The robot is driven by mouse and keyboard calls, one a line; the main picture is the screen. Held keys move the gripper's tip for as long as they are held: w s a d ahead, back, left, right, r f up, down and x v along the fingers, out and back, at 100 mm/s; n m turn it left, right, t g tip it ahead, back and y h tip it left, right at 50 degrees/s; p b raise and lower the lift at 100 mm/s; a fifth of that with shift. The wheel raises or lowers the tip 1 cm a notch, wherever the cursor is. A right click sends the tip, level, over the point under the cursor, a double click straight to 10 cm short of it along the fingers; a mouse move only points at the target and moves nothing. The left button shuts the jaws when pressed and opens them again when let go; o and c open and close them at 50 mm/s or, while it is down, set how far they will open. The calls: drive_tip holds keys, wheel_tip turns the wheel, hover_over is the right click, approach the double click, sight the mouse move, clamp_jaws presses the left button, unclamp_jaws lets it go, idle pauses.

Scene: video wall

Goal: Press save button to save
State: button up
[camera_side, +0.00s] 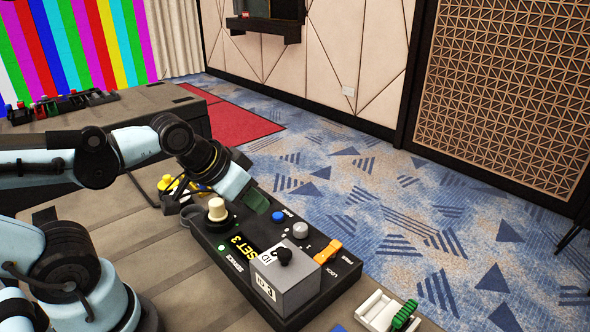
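A black control panel (208,241) lies on the table. It has a cream knob (217,209), a blue button (278,216), a grey knob (300,230) and an orange switch (327,252). The small label beside the blue button is too small to read, so I cannot tell which control is the save button.
A grey box (287,282) with a black stick and an "ID 3" label sits on the panel's near end. A white holder with a green piece (404,314) is at lower right. Another desk (150,98) stands behind.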

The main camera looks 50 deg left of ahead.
clamp_jaws()
idle(1.3)
